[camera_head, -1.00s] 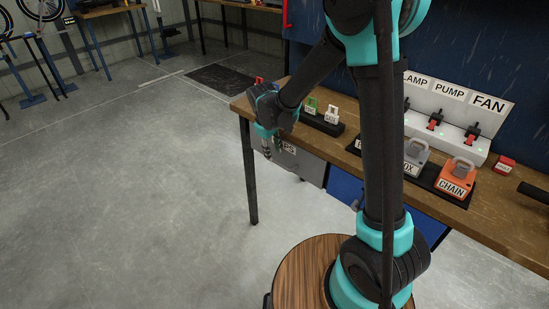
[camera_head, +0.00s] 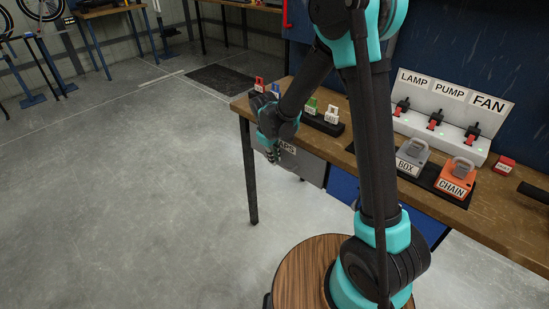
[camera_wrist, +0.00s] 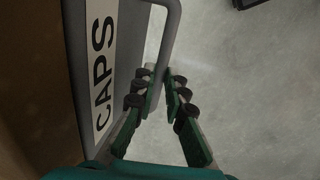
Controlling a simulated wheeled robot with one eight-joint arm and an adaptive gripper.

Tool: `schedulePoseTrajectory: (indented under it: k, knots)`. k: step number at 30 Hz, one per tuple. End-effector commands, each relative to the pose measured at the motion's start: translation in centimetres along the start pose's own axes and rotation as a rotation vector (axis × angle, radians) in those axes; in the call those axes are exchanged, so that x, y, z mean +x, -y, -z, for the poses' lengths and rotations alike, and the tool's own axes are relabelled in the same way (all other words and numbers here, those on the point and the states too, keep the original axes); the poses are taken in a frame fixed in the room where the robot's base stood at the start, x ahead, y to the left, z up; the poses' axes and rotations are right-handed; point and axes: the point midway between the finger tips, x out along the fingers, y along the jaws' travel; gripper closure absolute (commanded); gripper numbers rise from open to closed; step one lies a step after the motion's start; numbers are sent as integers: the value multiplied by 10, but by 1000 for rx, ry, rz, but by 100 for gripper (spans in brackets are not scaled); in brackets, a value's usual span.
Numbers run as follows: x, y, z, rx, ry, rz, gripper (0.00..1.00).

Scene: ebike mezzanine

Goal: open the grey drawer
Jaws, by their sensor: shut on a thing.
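The grey drawer (camera_head: 312,168) hangs under the front edge of the wooden workbench. The end of its "CAPS" label shows past my gripper (camera_head: 274,157). In the wrist view the drawer front (camera_wrist: 128,40) is at the left, with the full label. Its grey bar handle (camera_wrist: 169,32) runs down between my fingers. My gripper (camera_wrist: 160,78) is shut on the handle, with the green fingers on either side of it. I cannot tell from these views whether the drawer stands out from the bench.
The workbench (camera_head: 480,220) carries tagged holders, a grey "BOX" padlock (camera_head: 411,157), an orange "CHAIN" padlock (camera_head: 457,178) and a switch panel (camera_head: 440,122). A blue cabinet (camera_head: 344,188) is right of the drawer. The floor (camera_head: 150,200) in front and left is clear.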

Motion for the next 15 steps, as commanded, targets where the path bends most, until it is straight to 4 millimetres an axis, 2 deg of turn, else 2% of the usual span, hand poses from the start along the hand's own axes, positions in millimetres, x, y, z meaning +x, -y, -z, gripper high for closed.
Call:
schedulePoseTrajectory:
  k: [11, 15]
  knots:
    - [0, 1, 0, 0, 0, 0, 100]
    - [-2, 8, 0, -3, 0, 0, 100]
